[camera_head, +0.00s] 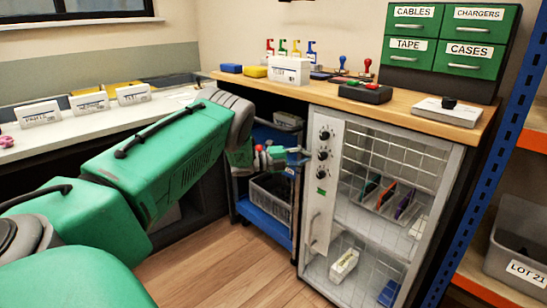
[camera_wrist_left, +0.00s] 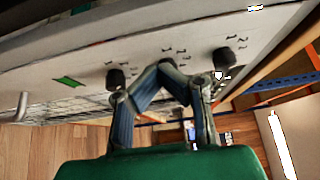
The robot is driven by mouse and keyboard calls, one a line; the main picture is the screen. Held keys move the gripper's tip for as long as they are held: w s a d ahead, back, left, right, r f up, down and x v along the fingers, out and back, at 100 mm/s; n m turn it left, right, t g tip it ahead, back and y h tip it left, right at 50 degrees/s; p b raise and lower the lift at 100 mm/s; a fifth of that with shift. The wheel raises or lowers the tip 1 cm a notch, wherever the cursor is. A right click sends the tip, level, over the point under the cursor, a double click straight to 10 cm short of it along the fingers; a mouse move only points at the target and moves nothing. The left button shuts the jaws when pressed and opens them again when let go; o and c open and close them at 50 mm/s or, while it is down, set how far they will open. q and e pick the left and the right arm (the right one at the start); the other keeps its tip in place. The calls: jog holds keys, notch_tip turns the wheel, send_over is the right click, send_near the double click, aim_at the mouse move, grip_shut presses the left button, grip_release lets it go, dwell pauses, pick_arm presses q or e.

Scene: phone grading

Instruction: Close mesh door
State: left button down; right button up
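The mesh door (camera_head: 396,160) is a white wire grid on the front of the grey cabinet (camera_head: 455,155) under the bench. A pale panel (camera_head: 324,185) with several black knobs and a green label runs down its left side, with a grey handle (camera_head: 314,232) low on it. I cannot tell whether a narrow gap remains at the door's edge. My left gripper (camera_head: 303,157) is just left of the panel. My right gripper is out of view.
A blue cart (camera_head: 262,226) with a grey basket stands left of the cabinet. The wooden bench top (camera_head: 420,110) carries boxes and a dark stamp pad. A blue and orange rack (camera_head: 488,150) stands close on the right. The wood floor (camera_head: 225,270) in front is clear.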

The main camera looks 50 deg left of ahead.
pick_arm(q)
jog(key=s+a, duration=0.3)
jog(key=a, duration=0.7)
jog(key=shift+f, duration=0.2)
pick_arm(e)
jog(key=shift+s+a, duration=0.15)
